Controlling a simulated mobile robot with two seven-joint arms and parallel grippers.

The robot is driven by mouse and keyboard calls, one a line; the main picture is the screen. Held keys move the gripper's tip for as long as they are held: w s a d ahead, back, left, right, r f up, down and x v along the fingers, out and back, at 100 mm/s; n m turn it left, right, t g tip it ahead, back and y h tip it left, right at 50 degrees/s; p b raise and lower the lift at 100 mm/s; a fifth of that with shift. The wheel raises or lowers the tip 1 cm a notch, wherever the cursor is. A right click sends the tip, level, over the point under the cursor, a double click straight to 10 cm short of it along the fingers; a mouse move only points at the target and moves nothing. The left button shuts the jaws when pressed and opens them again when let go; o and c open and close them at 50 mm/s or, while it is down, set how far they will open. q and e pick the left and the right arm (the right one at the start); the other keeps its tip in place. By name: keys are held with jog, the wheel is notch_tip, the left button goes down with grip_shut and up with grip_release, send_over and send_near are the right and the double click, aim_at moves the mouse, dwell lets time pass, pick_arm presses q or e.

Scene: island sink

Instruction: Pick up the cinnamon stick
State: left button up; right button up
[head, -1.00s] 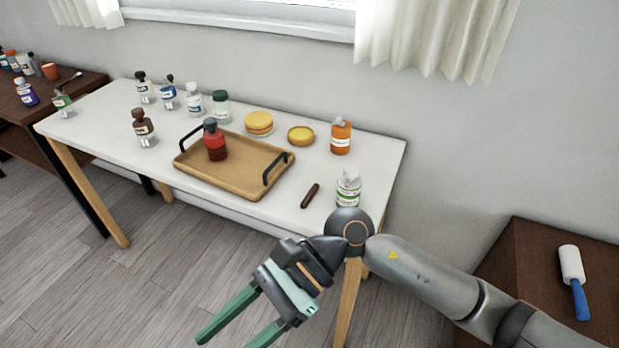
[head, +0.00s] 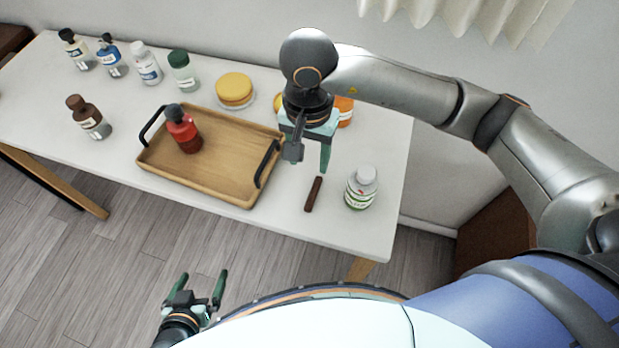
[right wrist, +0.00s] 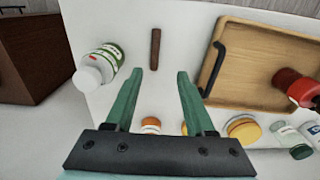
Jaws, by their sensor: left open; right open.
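The cinnamon stick (head: 313,194) is a short dark brown stick lying on the white table (head: 240,231), between the wooden tray and a white-and-green bottle. It also shows in the right wrist view (right wrist: 155,48), ahead of the fingertips. My right gripper (head: 312,166) is open and empty, pointing down above the table just behind the stick in the head view. My left gripper (head: 203,276) is open and empty in front of the table, low in the head view.
The wooden tray (head: 200,186) with black handles holds a red bottle (head: 184,131). A white-and-green bottle (head: 361,188) stands close to the stick's right. An orange bottle (head: 344,108) is partly hidden behind my right arm. Several bottles and a yellow round item (head: 234,89) stand further back.

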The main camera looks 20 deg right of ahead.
send_over(312, 197)
jog(key=w, duration=0.1)
notch_tip(312, 197, down, 6)
jog(key=shift+a+r, duration=0.1)
jog(key=f, duration=0.2)
jog(key=s+f+p, duration=0.1)
jog(key=f, duration=0.1)
jog(key=shift+s+f, duration=0.1)
jog(key=shift+f, duration=0.55)
jog(key=shift+c, duration=0.3)
grip_shut()
